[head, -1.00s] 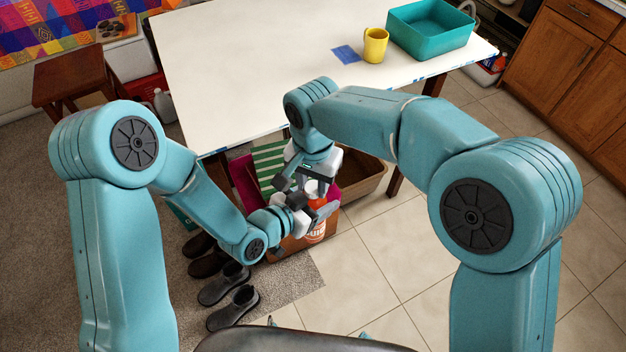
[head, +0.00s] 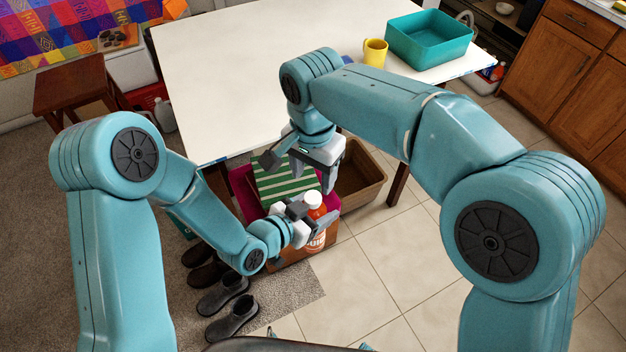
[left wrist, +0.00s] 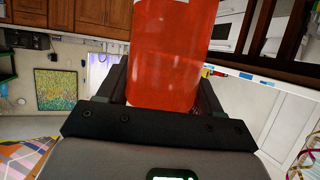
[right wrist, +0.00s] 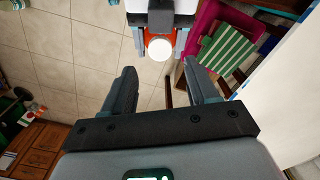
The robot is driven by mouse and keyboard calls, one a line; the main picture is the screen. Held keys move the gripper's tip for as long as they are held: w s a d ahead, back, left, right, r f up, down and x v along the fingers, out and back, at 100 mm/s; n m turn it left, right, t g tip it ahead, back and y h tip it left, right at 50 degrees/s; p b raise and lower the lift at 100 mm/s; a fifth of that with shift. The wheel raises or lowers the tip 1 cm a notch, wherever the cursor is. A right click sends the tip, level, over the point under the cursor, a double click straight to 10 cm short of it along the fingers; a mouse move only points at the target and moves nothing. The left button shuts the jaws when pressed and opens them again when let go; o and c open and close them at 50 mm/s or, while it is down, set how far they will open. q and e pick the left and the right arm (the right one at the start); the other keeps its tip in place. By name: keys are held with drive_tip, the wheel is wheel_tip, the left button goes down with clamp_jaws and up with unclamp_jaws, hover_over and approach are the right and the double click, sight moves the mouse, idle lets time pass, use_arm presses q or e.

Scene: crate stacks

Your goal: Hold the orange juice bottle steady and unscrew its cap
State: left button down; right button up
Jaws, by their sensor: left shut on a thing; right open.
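The orange juice bottle (head: 318,213) has a white cap (head: 313,198) on its top. It is upright in the head view, and its orange body fills the gap between the fingers in the left wrist view (left wrist: 170,55). My left gripper (head: 302,214) is shut around the bottle below the cap and hides part of it. My right gripper (head: 298,170) is open and empty, above and apart from the cap. In the right wrist view the cap (right wrist: 159,48) lies beyond and roughly between the open fingertips (right wrist: 161,78).
A magenta crate (head: 242,184), green-striped item (head: 300,186) and brown crate (head: 372,187) sit behind the bottle by the white table (head: 220,80). Dark shoes (head: 232,315) lie at lower left. A yellow mug (head: 375,52) and teal bin (head: 428,45) stand on the table.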

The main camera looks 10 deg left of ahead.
sight(313, 198)
drive_tip(key=shift+r+m, duration=0.5)
drive_tip(key=shift+r, duration=0.05)
drive_tip(key=shift+s+m, duration=0.1)
drive_tip(key=shift+m, duration=0.2)
wheel_tip(313, 198, down, 8)
drive_tip(key=shift+r, duration=0.2)
clamp_jaws()
drive_tip(key=n, duration=0.3)
